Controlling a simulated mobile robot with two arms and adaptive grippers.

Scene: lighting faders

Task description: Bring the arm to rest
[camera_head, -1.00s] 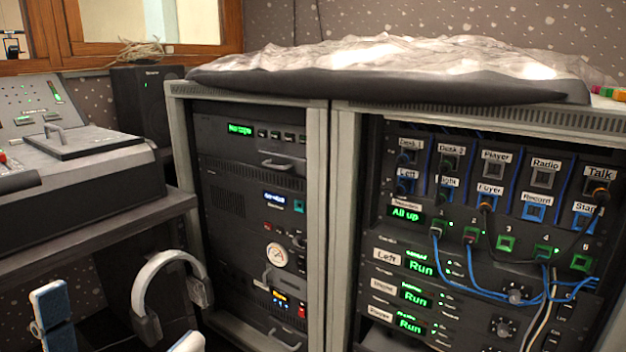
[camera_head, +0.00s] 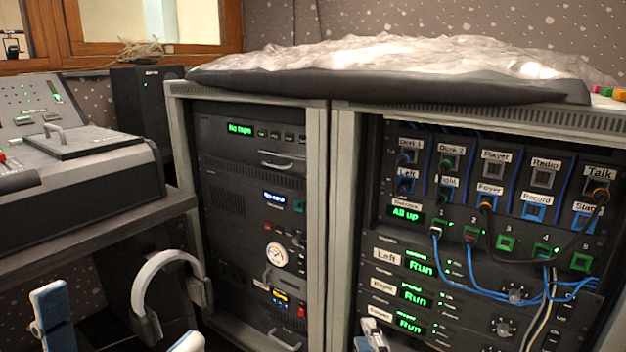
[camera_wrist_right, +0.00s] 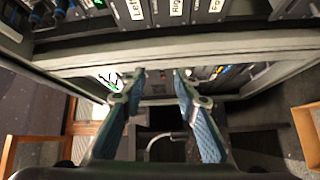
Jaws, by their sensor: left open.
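My left gripper (camera_head: 118,318) is at the lower left of the head view, its two blue-and-white fingers wide apart with nothing between them. It is in front of the headphones. Part of my right gripper (camera_head: 371,335) shows at the bottom edge of the head view, in front of the right rack. In the right wrist view, the fingers of my right gripper (camera_wrist_right: 159,77) are apart and empty. The right rack (camera_head: 345,200) carries labelled buttons, patch cables and green displays reading "All up" and "Run".
A grey console (camera_head: 75,165) stands on a desk at the left. White headphones (camera_head: 152,270) hang below the desk. The left rack (camera_head: 180,130) stands beside the right one, with a crumpled silvery cover (camera_head: 390,60) on top. Blue cables (camera_head: 480,290) hang across the right rack's front.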

